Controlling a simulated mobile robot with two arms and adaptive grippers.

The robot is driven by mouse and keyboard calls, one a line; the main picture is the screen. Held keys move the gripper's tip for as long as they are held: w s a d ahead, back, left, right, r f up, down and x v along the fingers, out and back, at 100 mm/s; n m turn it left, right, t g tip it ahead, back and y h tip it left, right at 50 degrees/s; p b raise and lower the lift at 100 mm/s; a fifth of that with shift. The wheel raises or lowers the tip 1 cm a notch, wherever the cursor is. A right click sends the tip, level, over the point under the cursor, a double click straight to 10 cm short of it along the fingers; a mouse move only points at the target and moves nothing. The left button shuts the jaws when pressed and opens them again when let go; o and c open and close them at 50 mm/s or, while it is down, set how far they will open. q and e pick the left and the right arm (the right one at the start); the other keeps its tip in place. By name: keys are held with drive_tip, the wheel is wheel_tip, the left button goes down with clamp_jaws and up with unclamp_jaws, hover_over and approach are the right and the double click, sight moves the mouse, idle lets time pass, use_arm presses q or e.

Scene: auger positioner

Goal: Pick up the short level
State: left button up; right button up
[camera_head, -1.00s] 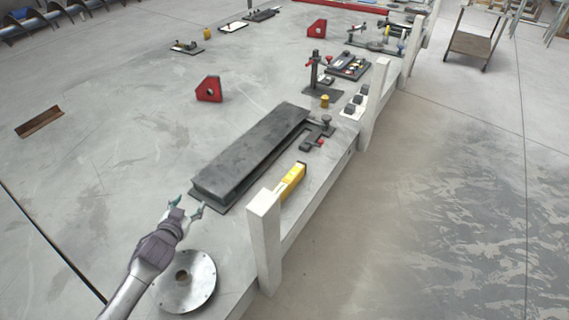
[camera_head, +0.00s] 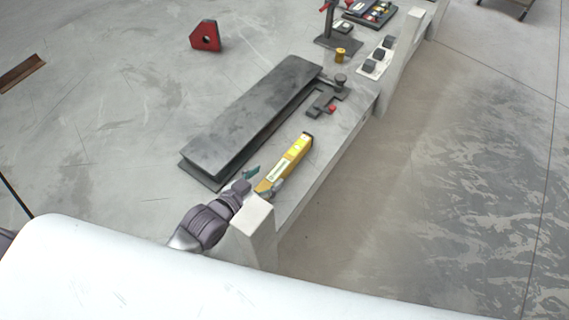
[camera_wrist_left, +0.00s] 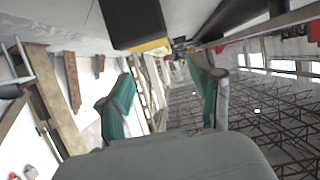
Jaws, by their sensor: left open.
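The short level (camera_head: 290,160) is a yellow bar on the grey table, lying between the dark steel beam and the table's right edge. My left gripper (camera_head: 263,181) is open at the near end of the level, with a fingertip showing on either side of that end. I cannot tell whether the fingers touch it. In the left wrist view, the open teal fingers (camera_wrist_left: 160,68) have a gap between them, and a yellow strip of the level (camera_wrist_left: 153,45) shows beyond them, beside the dark beam. My right gripper is not in view.
The dark steel beam (camera_head: 250,115) lies left of the level. A white post (camera_head: 253,222) stands at the table edge close to my left gripper. A dark clamp (camera_head: 325,100) with a red tip lies past the level. A red magnet block (camera_head: 205,36) stands farther back.

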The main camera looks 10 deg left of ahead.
sight(283, 163)
use_arm(q)
drive_tip(key=shift+x, duration=0.8)
drive_tip(key=shift+w+f, duration=0.15)
drive_tip(key=shift+w, duration=0.15)
drive_tip(key=shift+w+d+f, duration=0.15)
drive_tip(key=shift+w+d, duration=0.15)
drive_tip(key=shift+w, duration=0.2)
drive_tip(key=p+x, duration=0.1)
drive_tip(key=x, duration=0.3)
drive_tip(key=shift+f, duration=0.15)
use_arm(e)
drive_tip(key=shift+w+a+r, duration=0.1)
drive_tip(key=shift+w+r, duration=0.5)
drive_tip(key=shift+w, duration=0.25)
use_arm(q)
drive_tip(key=shift+c, duration=0.3)
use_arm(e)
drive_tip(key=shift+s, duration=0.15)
use_arm(q)
drive_tip(key=c, duration=0.3)
clamp_jaws()
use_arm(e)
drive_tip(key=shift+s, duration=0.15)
